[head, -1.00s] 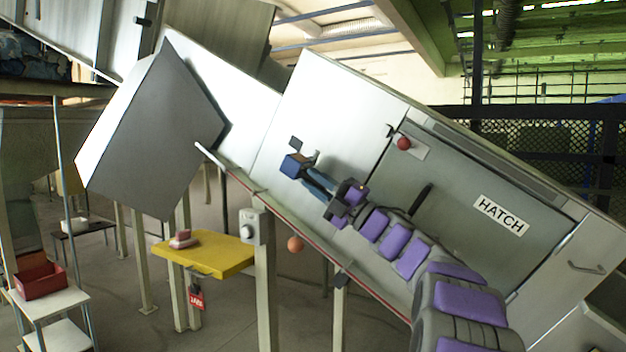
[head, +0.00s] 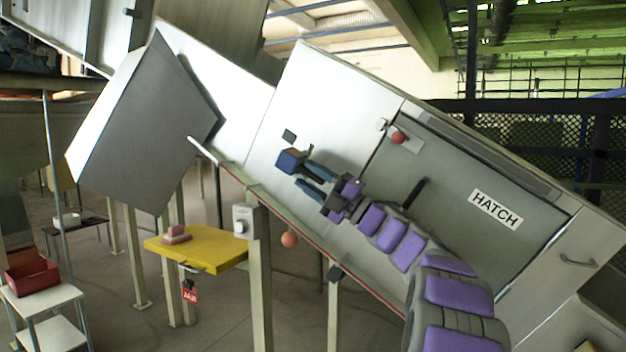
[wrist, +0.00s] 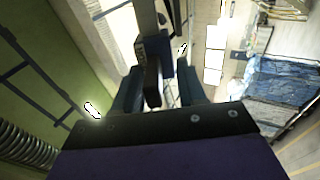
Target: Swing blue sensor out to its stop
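The blue sensor (head: 290,161) is a small blue block with a brownish edge, next to the white conveyor side panel, left of the grey hatch. My gripper (head: 304,178) is just to its right, with its two blue-grey fingers spread apart. In the wrist view, the sensor (wrist: 160,67) shows between and beyond the fingertips (wrist: 158,78), with a dark brown piece in front of it. Gaps show beside it, and I see no firm grip. Whether a finger touches it, I cannot tell. The sensor's pivot and stop are not clear.
A hatch (head: 455,190) with a red knob (head: 397,137) is right of my arm. A small dark square (head: 289,136) is on the panel above the sensor. An orange ball (head: 289,239) hangs below the panel's edge. A yellow table (head: 205,250) stands lower left.

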